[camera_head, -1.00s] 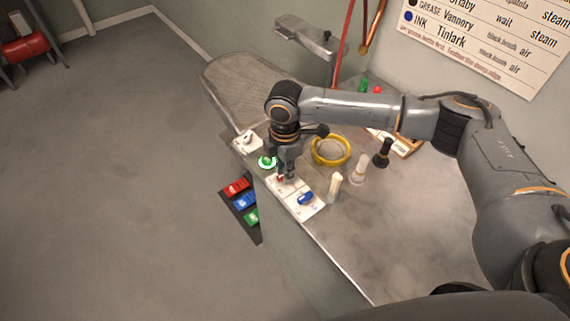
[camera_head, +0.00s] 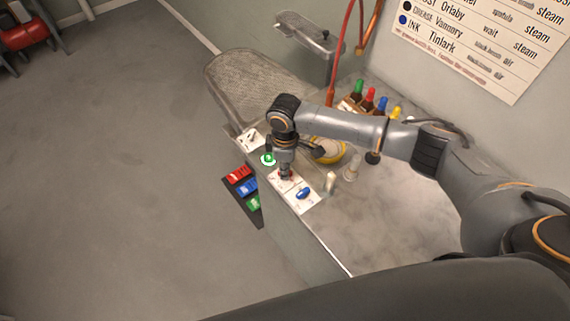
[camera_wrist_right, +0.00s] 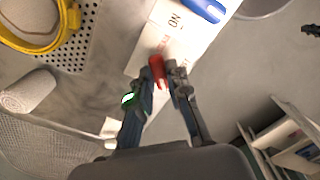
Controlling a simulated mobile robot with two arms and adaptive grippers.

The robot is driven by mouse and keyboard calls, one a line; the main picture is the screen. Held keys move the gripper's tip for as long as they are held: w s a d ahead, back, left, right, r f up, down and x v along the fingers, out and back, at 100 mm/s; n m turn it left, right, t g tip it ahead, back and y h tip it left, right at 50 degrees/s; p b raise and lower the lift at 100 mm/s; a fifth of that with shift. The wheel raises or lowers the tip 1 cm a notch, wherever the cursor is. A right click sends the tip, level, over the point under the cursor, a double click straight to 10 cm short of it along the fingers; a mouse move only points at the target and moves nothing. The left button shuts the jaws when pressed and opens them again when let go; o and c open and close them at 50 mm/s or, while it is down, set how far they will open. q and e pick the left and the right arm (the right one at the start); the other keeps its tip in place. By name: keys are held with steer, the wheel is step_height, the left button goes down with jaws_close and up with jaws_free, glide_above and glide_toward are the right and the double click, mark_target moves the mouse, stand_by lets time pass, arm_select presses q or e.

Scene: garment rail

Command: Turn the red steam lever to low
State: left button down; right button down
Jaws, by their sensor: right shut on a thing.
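The red steam lever (camera_wrist_right: 157,66) is on a white panel (camera_head: 306,205) at the table's front edge. In the head view it is mostly hidden under my right gripper (camera_head: 285,174). In the right wrist view my right gripper (camera_wrist_right: 166,80) is shut on the lever, with the fingertips on either side of it. I cannot tell which mark the lever points to. A blue lever (camera_head: 303,193) sits beside it on the same panel, and it also shows in the right wrist view (camera_wrist_right: 206,8). My left gripper is not in view.
Red, blue and green pedals (camera_head: 247,187) are low at the front. The table's right part is clear.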

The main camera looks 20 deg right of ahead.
stand_by(0.4)
steer(key=c, duration=1.3)
jaws_free()
steer(key=shift+r, duration=0.1)
step_height(320, 180, up, 12)
steer(key=shift+f, duration=0.1)
